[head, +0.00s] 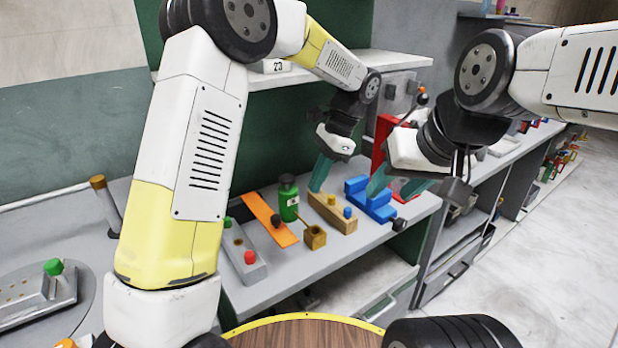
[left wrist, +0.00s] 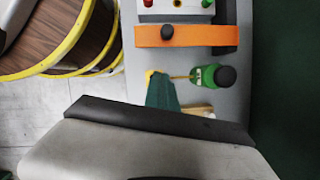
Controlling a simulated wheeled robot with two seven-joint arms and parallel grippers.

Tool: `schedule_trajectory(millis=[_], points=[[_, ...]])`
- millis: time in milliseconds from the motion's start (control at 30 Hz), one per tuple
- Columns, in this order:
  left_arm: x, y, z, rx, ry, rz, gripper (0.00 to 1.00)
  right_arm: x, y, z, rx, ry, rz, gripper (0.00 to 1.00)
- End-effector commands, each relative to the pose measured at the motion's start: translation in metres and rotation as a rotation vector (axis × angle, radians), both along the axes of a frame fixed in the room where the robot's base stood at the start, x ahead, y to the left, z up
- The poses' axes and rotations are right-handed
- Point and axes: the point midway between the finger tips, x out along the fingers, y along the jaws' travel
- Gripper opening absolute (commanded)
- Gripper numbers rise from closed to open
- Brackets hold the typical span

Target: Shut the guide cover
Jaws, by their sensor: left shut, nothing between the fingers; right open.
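No part is plainly marked as the guide cover, and I cannot tell which one it is. An orange strip with a dark knob (head: 266,217) lies across the bench and also shows in the left wrist view (left wrist: 200,36). My right gripper (head: 397,185) is open near the blue block and a red upright panel.
A green bottle (head: 288,197) and a small brass cube (head: 315,238) stand close to the left gripper. A grey block with red and green knobs (head: 243,252) is nearer the left. A shelf (head: 300,72) hangs behind. A round wooden top with yellow rim (head: 305,332) is in front.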

Motion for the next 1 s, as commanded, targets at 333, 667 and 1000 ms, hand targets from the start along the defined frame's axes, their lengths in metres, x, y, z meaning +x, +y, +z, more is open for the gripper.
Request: schedule_trajectory(millis=[333, 667, 1000], points=[[-0.01, 0.027, -0.069, 0.002, 0.003, 0.002, 0.0, 0.0, 0.0, 0.0, 0.0, 0.0, 0.0, 0.47], [-0.021, 0.063, -0.071, -0.001, -0.001, 0.003, 0.0, 0.0, 0.0, 0.0, 0.0, 0.0, 0.0, 0.47], [-0.022, 0.065, -0.071, 0.0, -0.001, 0.002, 0.0, 0.0, 0.0, 0.0, 0.0, 0.0, 0.0, 0.47]])
